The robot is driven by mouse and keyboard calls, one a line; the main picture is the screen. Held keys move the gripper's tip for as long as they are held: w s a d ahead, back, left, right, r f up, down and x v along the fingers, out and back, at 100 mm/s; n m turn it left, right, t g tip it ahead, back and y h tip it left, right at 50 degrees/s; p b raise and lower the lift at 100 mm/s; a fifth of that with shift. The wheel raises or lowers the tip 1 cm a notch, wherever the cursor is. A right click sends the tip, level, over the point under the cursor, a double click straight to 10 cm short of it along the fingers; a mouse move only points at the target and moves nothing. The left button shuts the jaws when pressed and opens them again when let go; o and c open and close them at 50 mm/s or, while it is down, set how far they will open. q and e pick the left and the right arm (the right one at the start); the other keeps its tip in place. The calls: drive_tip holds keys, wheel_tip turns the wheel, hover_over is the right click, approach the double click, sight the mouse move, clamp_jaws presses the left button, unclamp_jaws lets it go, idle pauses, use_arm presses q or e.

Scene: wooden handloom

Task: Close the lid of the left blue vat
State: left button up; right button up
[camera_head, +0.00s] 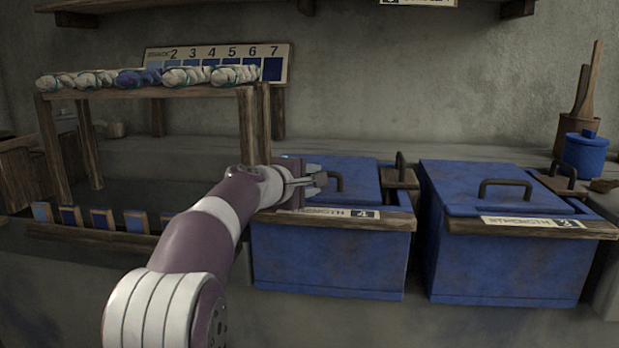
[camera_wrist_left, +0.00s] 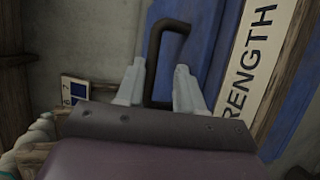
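The left blue vat (camera_head: 330,262) stands in the middle of the head view, with a plate marked "STRENGTH 4" on its front rim. Its blue lid (camera_head: 352,168) lies about flat over the top, leaving a strip at the right uncovered by it. The lid's dark bar handle (camera_head: 338,178) also shows in the wrist view (camera_wrist_left: 154,48). My left gripper (camera_head: 318,181) is at this handle, above the lid's left part. Its fingers (camera_wrist_left: 160,88) are apart, with the handle showing between them and space on both sides. Contact cannot be told. My right gripper is not in view.
A second blue vat (camera_head: 505,262) with a handled lid stands to the right. A wooden rack (camera_head: 252,130) with yarn skeins stands close left of my gripper. A wooden block (camera_head: 400,178) with a dark upright piece sits at the left vat's right rim.

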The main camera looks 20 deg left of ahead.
use_arm(q)
drive_tip(key=shift+f, duration=0.5)
drive_tip(key=p+v, duration=0.1)
drive_tip(key=v, duration=1.2)
drive_tip(key=shift+r+p, duration=0.4)
drive_tip(key=shift+w+d, duration=0.1)
drive_tip(key=shift+w, duration=0.05)
